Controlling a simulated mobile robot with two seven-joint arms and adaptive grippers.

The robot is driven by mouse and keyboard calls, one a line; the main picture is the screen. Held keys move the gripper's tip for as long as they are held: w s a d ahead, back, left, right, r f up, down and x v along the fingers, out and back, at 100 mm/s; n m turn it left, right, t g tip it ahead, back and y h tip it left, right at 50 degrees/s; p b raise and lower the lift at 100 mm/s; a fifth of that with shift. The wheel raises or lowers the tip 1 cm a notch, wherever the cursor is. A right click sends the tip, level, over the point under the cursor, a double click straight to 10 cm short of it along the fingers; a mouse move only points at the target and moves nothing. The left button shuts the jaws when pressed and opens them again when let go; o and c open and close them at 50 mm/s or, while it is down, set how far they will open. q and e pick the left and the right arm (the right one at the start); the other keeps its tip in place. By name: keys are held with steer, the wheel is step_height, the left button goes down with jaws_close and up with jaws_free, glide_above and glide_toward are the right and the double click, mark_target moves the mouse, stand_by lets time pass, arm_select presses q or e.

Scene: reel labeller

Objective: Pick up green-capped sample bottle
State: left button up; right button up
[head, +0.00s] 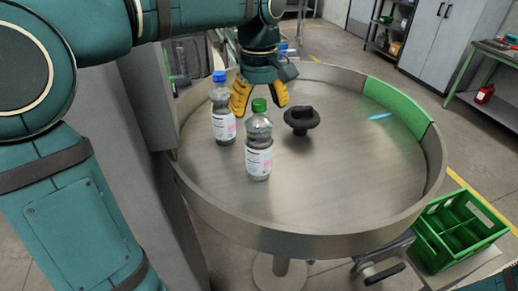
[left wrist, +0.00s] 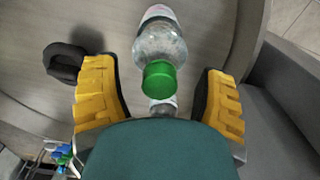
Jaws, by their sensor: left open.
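The green-capped sample bottle (head: 258,145) stands upright on the round metal table (head: 330,185). It has a clear body with a white label. In the left wrist view its green cap (left wrist: 160,76) lies between the two yellow fingers, with the body beyond it. My left gripper (head: 257,105) is open above the table, beside and behind the green cap in the head view; it holds nothing. A blue-capped bottle (head: 221,112) stands to the left of the green-capped one. My right gripper is not in view.
A black knob-shaped part (head: 301,119) sits on the table right of the bottles; it also shows in the left wrist view (left wrist: 66,61). A raised rim with a green section (head: 398,106) surrounds the table. A green divided crate (head: 458,230) stands at lower right. The table's right half is mostly clear.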

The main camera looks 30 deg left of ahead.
arm_select(q)
steer(key=shift+f, duration=0.95)
steer(key=shift+r, duration=0.1)
jaws_close()
